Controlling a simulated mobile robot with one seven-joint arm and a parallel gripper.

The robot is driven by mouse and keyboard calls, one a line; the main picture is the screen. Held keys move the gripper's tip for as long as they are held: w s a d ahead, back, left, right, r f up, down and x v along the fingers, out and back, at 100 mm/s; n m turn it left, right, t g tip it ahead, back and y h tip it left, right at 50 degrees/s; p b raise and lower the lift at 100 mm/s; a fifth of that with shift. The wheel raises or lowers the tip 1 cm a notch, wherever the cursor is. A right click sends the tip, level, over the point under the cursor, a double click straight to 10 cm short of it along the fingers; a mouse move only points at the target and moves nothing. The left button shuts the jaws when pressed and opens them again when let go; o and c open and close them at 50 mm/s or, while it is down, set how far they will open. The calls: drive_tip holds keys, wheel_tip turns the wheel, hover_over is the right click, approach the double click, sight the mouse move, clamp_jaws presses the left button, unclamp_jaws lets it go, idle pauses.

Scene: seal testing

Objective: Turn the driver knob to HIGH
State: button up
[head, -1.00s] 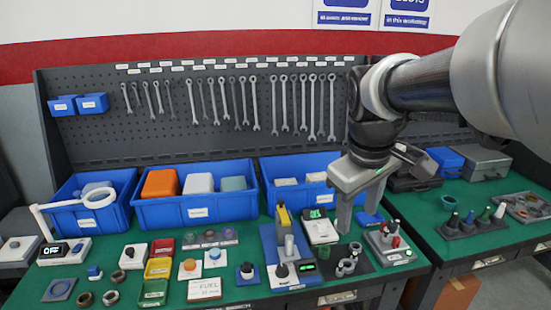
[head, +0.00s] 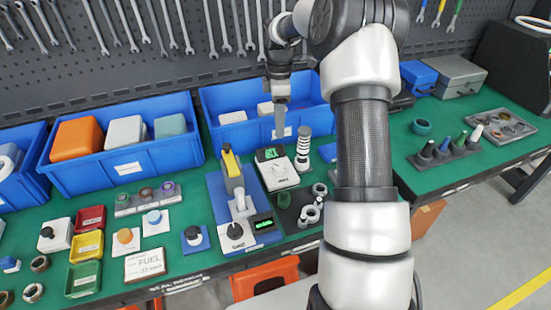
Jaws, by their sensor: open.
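A blue test fixture (head: 219,197) stands on the green bench, with a yellow part, a grey upright and a green-lit display. A black knob (head: 235,231) sits at its front left; its lettering is too small to read. Another black knob (head: 194,235) on a small blue plate is just left of the fixture. I cannot tell from lettering which one is the driver knob. My gripper (head: 280,134) is open and empty, seen edge-on. It hangs over the bench behind and right of both knobs, apart from them.
A white device with a green display (head: 277,168) and a grey ringed post (head: 303,148) stand near my gripper. Blue bins (head: 122,168) line the back. My arm hides part of the bench right of the fixture.

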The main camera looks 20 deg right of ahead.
sight(279, 166)
drive_tip(key=f, duration=1.1)
drive_tip(key=s+f, duration=0.1)
drive_tip(key=f, duration=0.4)
drive_tip(key=shift+a+f, duration=0.15)
drive_tip(key=c, duration=1.1)
drive_tip(key=shift+o, duration=0.2)
